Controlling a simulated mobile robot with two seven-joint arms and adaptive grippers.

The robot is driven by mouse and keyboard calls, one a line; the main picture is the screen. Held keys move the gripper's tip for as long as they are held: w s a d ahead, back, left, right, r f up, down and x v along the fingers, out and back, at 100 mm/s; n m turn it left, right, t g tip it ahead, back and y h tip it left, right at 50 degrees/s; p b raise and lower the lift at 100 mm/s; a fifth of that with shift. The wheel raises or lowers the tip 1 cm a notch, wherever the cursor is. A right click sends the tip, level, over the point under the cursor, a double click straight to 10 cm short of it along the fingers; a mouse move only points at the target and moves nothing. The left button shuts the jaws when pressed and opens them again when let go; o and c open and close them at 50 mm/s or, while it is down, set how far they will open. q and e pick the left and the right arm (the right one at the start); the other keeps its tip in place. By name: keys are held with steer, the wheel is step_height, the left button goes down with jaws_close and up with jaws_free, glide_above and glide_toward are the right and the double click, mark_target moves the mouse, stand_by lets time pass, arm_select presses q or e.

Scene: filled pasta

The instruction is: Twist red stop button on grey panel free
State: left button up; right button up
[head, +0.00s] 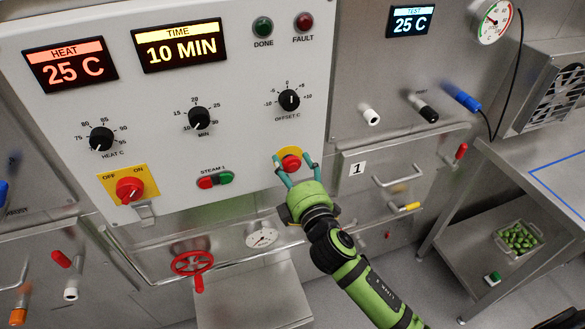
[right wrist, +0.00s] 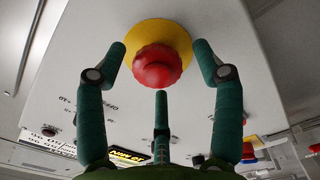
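The red stop button (head: 291,162) is a mushroom knob on a yellow disc (head: 281,156), low on the right part of the light grey panel (head: 240,110). My right gripper (head: 293,168) reaches up to it from below right. In the right wrist view the red knob (right wrist: 157,66) lies ahead of my three teal fingers (right wrist: 160,72). Two fingers stand left and right of it and one below, with gaps visible between fingers and knob. The gripper is open and empty. My left gripper is not in view.
A red-and-green steam button pair (head: 215,180) and an OFF/ON red switch (head: 129,189) are left of the button. Below are a red valve wheel (head: 192,263) and a gauge (head: 262,238). Drawer 1's handle (head: 398,176) juts out at right.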

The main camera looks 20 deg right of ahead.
steer(key=shift+s+d, duration=0.1)
steer(key=shift+s, duration=0.4)
steer(key=s, duration=1.1)
steer(key=shift+d, duration=0.15)
